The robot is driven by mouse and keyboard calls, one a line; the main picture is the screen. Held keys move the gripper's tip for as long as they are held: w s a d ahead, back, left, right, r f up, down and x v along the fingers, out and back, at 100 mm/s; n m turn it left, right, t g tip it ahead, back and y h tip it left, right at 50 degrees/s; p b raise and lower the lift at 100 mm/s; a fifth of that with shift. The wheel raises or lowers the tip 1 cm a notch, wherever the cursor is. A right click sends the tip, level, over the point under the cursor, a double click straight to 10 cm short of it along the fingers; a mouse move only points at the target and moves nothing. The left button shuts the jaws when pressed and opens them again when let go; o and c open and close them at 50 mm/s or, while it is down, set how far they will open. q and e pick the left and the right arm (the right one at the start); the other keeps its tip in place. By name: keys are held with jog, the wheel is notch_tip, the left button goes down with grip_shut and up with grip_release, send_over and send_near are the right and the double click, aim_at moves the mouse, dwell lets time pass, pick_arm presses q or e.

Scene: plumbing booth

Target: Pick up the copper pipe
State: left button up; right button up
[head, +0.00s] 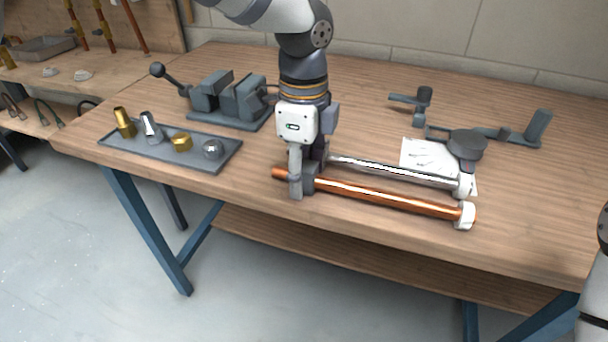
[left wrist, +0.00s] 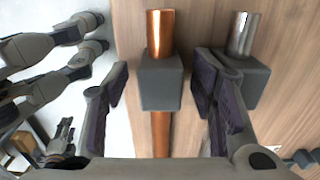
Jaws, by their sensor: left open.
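The copper pipe (head: 385,195) lies near the bench's front edge, its left end on a grey support block and its right end in a white fitting (head: 466,214). My left gripper (head: 305,182) points down at the pipe's left end. In the left wrist view the copper pipe (left wrist: 160,132) runs between the two spread fingers of my left gripper (left wrist: 161,82), with the grey block (left wrist: 160,82) also between them. The fingers stand apart from the pipe on both sides. My right gripper is not clearly seen; only an arm link of mine shows at the right edge.
A silvery pipe (head: 395,171) lies parallel behind the copper one, close to the right finger in the wrist view. A tray (head: 190,157) of fittings and a vise (head: 228,100) are to the left. A grey tool (head: 467,144) and white paper (head: 418,154) lie behind right.

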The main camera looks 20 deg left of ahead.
pick_arm(q)
grip_shut()
